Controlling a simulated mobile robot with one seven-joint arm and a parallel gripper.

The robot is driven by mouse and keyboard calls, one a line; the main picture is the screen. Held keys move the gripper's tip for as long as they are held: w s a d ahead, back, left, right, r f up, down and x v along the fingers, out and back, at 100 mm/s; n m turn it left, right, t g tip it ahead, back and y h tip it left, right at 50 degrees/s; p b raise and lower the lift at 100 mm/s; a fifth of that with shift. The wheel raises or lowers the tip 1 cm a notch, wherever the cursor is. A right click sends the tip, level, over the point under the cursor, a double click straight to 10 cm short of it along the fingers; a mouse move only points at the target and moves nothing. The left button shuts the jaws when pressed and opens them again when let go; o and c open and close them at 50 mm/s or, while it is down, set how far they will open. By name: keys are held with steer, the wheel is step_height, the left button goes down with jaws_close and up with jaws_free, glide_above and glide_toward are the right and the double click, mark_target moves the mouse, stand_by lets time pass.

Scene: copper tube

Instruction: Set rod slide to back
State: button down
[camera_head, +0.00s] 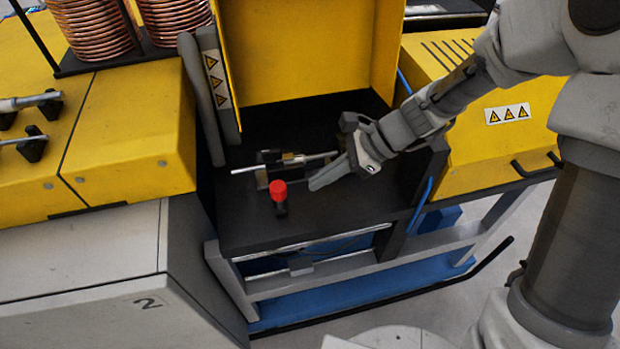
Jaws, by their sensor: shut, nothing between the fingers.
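The rod slide (268,169) is a small dark block with a thin silvery rod (320,156) through it, on the black bed (330,218) of the yellow machine. A red knob (278,190) stands upright just in front of it. My gripper (312,187) comes in from the right, low over the bed. Its fingers are shut and empty, pointing left, just right of the red knob with a small gap showing. Part of the rod's right end is close to my gripper. Whether a finger touches the slide or rod I cannot tell.
A yellow guard (300,50) stands behind the bed, with a grey-edged panel (205,90) on the left. Yellow housings flank both sides. Copper coils (95,28) sit at the upper left. The bed's front right is clear; a blue lower frame (360,295) lies below.

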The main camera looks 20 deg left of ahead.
steer(key=shift+p+v, duration=0.5)
steer(key=shift+v, duration=0.8)
steer(key=shift+f, duration=0.1)
steer(key=s+d+r+n+t+h, duration=0.4)
steer(key=d+r+n, duration=0.3)
steer(key=d, duration=0.5)
steer(key=s+d+r+n+t+h, duration=0.4)
steer(key=s+d+r+n, duration=0.2)
steer(key=d+r, duration=0.4)
steer(key=shift+s+d+r+n+t, duration=0.25)
steer(key=shift+d+n, duration=0.35)
steer(key=shift+d, duration=0.4)
